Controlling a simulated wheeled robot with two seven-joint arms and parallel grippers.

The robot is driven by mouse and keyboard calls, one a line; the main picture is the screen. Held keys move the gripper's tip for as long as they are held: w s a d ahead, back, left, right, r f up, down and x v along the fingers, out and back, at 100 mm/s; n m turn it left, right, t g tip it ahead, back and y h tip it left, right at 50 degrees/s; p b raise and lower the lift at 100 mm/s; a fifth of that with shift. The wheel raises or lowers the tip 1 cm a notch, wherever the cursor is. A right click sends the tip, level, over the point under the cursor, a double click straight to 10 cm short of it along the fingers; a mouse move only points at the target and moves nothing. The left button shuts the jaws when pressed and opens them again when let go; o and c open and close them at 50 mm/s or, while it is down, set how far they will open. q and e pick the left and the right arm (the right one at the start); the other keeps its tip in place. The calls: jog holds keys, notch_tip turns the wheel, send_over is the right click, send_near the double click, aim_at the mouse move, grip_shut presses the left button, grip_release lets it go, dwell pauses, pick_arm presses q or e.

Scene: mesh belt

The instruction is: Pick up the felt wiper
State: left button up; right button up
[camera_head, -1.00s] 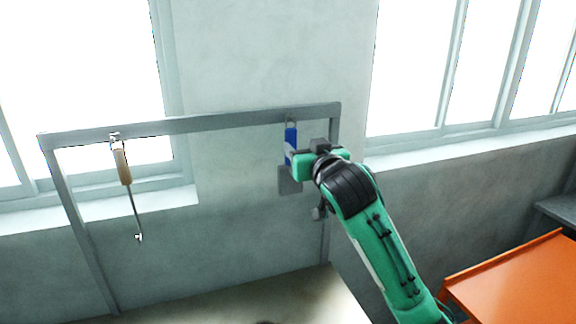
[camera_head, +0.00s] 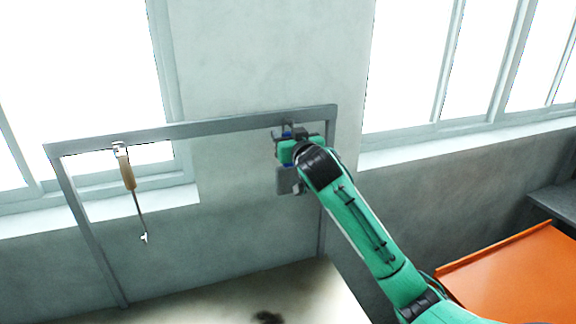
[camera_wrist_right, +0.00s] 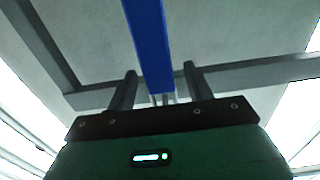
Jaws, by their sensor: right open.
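The felt wiper, a blue handle with a flat grey pad (camera_head: 287,181) below it, hangs from the right part of the rack's top bar. My right gripper (camera_head: 287,132) is at the handle and hides most of it in the head view. In the right wrist view the blue handle (camera_wrist_right: 150,45) passes between the two open fingers of my right gripper (camera_wrist_right: 160,76), with gaps visible on both sides. My left gripper is not in view.
A grey frame rack (camera_head: 210,128) stands before the wall. A wooden-handled tool (camera_head: 128,175) with a thin metal rod hangs at its left. An orange surface (camera_head: 520,275) is at the lower right. The rack's middle is clear.

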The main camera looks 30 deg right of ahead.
jog(key=shift+c, duration=0.2)
jog(key=c, duration=1)
